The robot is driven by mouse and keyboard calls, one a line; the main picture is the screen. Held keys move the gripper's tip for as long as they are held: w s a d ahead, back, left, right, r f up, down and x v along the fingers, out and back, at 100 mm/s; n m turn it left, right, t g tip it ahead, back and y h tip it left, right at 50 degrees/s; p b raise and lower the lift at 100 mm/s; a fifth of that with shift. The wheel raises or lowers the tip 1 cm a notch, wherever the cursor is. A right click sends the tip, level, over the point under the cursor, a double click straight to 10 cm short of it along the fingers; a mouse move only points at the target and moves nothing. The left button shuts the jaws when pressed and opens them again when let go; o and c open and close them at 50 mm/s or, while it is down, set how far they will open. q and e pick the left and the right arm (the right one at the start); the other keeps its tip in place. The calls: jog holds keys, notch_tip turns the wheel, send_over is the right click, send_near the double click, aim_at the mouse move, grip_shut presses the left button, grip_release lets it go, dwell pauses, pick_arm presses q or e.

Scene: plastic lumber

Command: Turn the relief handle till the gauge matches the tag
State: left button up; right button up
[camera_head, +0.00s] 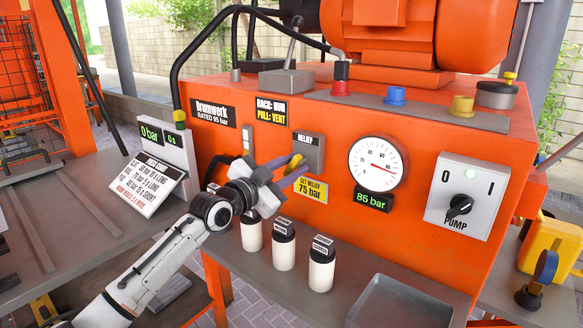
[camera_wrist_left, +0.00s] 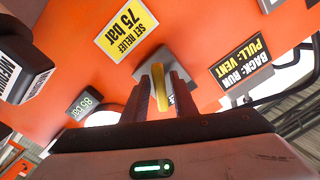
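The relief handle (camera_head: 296,160) is a yellow lever on the grey RELIEF block (camera_head: 309,150) on the orange panel. My left gripper (camera_head: 282,172) is at it, its dark fingers close together on either side. In the left wrist view the yellow handle (camera_wrist_left: 160,92) lies between the fingers (camera_wrist_left: 166,85), which look shut on it. The yellow tag (camera_head: 311,189) below reads SET RELIEF 75 bar. The round gauge (camera_head: 376,163) has a red needle, and its display (camera_head: 373,199) reads 85 bar. My right gripper is not in view.
Several white bottles (camera_head: 284,247) stand on the shelf below my left gripper, beside a grey tray (camera_head: 398,305). The pump switch (camera_head: 460,205) is at right. A 0 bar display box (camera_head: 165,140) stands at left. A black hose (camera_head: 175,75) arches above.

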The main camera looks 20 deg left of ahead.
pick_arm(q)
grip_shut()
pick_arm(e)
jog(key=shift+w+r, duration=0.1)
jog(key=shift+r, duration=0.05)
pick_arm(q)
jog(key=shift+n, duration=0.4)
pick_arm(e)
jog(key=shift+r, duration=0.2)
